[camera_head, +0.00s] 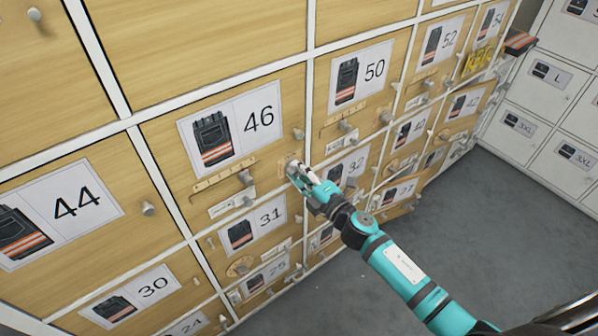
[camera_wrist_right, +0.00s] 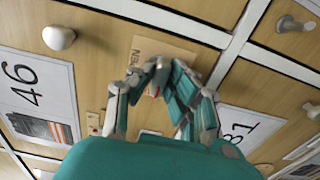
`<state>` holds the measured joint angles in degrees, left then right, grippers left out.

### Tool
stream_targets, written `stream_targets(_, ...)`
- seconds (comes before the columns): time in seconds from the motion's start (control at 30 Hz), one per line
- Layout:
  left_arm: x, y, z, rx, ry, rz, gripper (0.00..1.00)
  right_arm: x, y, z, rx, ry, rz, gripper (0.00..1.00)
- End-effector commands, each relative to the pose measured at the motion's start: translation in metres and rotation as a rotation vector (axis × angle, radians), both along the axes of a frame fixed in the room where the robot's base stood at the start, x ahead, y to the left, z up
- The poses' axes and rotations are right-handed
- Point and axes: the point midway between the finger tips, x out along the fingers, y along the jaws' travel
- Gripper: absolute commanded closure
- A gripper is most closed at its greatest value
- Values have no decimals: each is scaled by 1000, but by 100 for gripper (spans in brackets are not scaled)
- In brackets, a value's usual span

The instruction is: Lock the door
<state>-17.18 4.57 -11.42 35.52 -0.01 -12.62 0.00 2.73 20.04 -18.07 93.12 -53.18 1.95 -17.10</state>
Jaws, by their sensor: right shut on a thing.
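The wooden door 46 (camera_head: 285,100) looks closed in its white frame in the head view. Its round knob (camera_head: 298,134) is near the right edge and also shows in the wrist view (camera_wrist_right: 59,38). My right gripper (camera_head: 294,168) is at the door's lower right corner, below that knob. In the wrist view its fingertips (camera_wrist_right: 155,72) come together over a small wooden plate (camera_wrist_right: 172,50) with dark lettering. The fingers are shut on a small lock part, mostly hidden between them. A wooden slide bar (camera_head: 218,181) with a peg (camera_head: 246,177) sits under the label. My left gripper is not in view.
Neighbouring doors 50 (camera_head: 375,52), 31 (camera_head: 267,247) and 44 (camera_head: 100,240) surround it, with protruding knobs and bars. White lockers (camera_head: 545,90) stand at the right. Dark folded workwear (camera_head: 519,42) sticks out at the far right end. The grey floor (camera_head: 470,230) is clear.

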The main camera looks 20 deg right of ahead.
Motion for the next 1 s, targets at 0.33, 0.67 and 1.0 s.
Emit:
stream_targets(0.33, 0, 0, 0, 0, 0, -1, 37, 0, 0, 0, -14, -4, 1, 100)
stream_targets(0.67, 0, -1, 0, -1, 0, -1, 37, 0, 0, 0, -14, -4, 1, 62)
stream_targets(1.0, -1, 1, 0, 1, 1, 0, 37, -6, -2, -1, -12, -2, 0, 62)
